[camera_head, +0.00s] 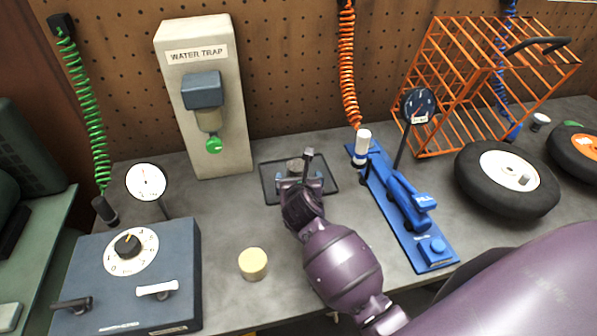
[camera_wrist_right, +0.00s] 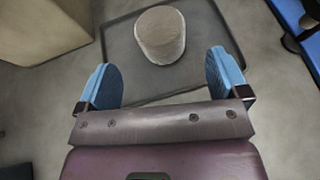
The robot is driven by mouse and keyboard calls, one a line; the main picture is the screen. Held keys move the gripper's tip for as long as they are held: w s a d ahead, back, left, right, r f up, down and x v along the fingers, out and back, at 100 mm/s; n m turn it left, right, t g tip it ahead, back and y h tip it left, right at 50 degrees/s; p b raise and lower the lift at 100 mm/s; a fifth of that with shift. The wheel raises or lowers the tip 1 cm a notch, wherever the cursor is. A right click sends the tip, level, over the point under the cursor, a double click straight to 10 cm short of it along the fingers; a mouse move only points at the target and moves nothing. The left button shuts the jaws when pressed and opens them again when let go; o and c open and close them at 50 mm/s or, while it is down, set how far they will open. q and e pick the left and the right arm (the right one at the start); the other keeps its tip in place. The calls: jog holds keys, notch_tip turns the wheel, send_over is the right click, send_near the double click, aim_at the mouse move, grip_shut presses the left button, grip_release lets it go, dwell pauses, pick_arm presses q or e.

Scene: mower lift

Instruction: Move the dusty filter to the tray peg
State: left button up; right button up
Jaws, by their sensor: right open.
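The dusty filter, a grey-beige cylinder (camera_wrist_right: 160,36), stands upright on the dark tray (camera_wrist_right: 118,50). In the head view the filter (camera_head: 294,165) shows only partly behind my right gripper, on the same tray (camera_head: 328,184). Any peg under it is hidden. My right gripper (camera_head: 299,184) is over the near part of the tray. In the wrist view its blue fingers (camera_wrist_right: 163,82) are wide apart and empty, with the filter just beyond the fingertips and apart from them. My left gripper is not in view.
A cream cylinder (camera_head: 253,264) stands on the bench between the blue dial box (camera_head: 130,280) and my right arm. The water trap column (camera_head: 205,100) is behind left of the tray. A blue gauge rig (camera_head: 405,205) is close on the right, with a wheel (camera_head: 507,180) beyond.

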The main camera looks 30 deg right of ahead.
jog(key=v, duration=0.4)
jog(key=shift+s, duration=0.1)
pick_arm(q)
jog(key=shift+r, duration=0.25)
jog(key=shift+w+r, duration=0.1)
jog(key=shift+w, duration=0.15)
